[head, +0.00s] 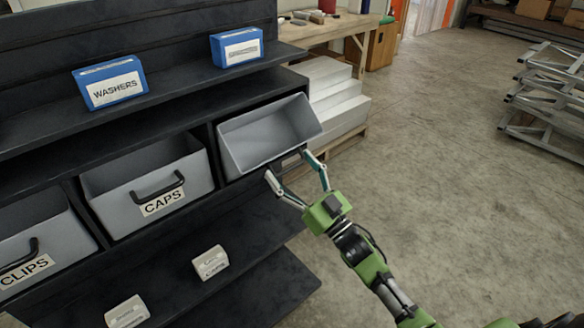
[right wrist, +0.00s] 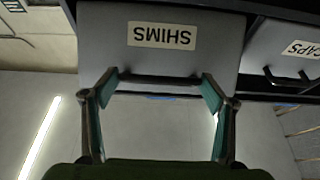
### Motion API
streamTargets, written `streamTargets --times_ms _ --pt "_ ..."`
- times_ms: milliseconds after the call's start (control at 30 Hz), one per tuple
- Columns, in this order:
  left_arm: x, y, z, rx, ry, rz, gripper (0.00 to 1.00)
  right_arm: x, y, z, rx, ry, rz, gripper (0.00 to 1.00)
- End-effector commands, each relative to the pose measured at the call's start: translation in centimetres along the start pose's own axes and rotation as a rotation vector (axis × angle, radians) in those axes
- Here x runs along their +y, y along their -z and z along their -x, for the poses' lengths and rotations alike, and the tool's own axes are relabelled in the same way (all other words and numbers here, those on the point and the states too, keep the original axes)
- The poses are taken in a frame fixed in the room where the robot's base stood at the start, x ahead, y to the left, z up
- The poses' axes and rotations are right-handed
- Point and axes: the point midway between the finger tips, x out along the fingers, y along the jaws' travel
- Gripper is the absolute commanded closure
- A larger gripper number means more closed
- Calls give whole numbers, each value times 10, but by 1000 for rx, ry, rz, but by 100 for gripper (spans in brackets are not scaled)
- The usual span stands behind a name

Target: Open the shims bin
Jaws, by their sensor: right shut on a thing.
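The shims bin (head: 240,150) is the grey bin at the right end of the bin row in the head view. It is tipped forward out of its slot, and its empty-looking inside shows. Its label is hidden there, but the right wrist view, which is upside down, shows the SHIMS label on its front (right wrist: 195,62). My right gripper (head: 289,167) is at the bin's front, with its fingers on either side of the dark bar handle (right wrist: 160,79). It is shut on that handle. My left gripper is not in view.
The caps bin (head: 112,190) and the clips bin (head: 45,240) sit to the left in the dark shelf. Blue boxes, one the washers box (head: 112,92), stand on the shelf above. White boxes (head: 210,262) lie below. Open floor (head: 450,190) spreads to the right.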

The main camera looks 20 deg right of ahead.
Motion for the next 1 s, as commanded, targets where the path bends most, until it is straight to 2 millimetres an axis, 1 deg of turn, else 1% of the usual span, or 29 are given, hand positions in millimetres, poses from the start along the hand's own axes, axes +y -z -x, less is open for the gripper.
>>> streamTargets --times_ms 33,133,167,200,533,667,767,1000 --pt "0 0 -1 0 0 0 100 -2 -11 4 -24 -2 -2 61" --pt "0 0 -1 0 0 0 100 -2 -11 4 -25 -1 -2 61" --pt "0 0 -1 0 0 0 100 -2 -11 4 -25 -1 -2 18" --pt "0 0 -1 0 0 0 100 -2 -11 4 -25 -1 -2 7" --pt "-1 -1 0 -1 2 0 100 0 -5 2 -11 -1 -1 7" --pt "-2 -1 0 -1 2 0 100 0 -5 10 -12 -1 -1 7" --pt "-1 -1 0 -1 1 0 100 0 -5 25 -14 -1 0 7" --pt "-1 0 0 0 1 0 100 -1 -6 77 -17 -1 -1 7"
